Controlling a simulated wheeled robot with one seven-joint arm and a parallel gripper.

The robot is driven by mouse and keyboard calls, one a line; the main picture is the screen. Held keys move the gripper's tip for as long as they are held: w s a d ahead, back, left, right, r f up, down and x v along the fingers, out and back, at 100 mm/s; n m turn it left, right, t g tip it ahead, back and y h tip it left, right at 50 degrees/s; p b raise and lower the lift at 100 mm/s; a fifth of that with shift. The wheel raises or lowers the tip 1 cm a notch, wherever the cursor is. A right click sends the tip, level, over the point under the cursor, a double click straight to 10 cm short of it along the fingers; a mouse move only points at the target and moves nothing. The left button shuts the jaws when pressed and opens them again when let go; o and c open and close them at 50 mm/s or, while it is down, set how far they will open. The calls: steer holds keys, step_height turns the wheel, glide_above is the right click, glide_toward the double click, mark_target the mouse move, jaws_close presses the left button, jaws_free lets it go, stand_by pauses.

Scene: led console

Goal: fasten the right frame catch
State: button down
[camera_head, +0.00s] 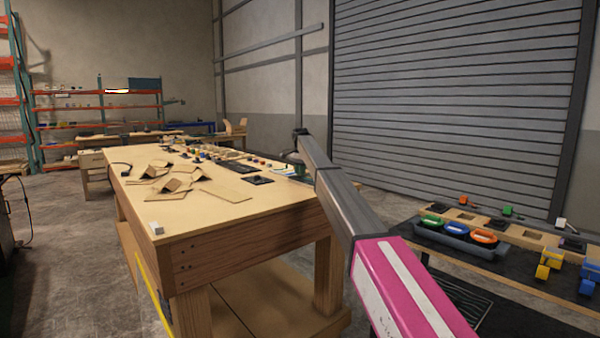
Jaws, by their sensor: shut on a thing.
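My arm reaches from the lower right over the far right side of the wooden workbench (240,218). My gripper (296,166) is at its far end, low over the bench's right edge. It is small in view and partly hidden by my arm. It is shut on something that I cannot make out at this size. Dark flat panels lie near it, one at the bench's right side (258,180) and one farther back (235,167). I cannot tell the right frame catch apart from the small parts there.
Folded cardboard pieces (172,186) lie on the bench's left half. A small white block (156,228) sits at its near corner. At right, a dark table (520,271) holds a grey tray (447,234) of coloured bins. The bench's near end is mostly clear.

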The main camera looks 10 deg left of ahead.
mark_target(307, 176)
steer(key=n, duration=0.4)
steer(key=shift+s+d, duration=0.2)
steer(key=shift+d, duration=0.2)
steer(key=n, duration=0.2)
steer(key=d+n, duration=0.1)
steer(key=n, duration=0.1)
steer(key=shift+n, duration=0.4)
steer(key=n, duration=0.2)
steer(key=d+n, duration=0.1)
steer(key=n, duration=0.1)
steer(key=shift+w, duration=0.15)
steer(key=shift+w+d+n, duration=0.15)
steer(key=shift+n, duration=0.85)
steer(key=shift+w+d+n, duration=0.1)
steer(key=shift+n, duration=0.9)
steer(key=c, duration=1.1)
jaws_free()
steer(key=shift+c, duration=0.2)
steer(key=shift+r, duration=0.1)
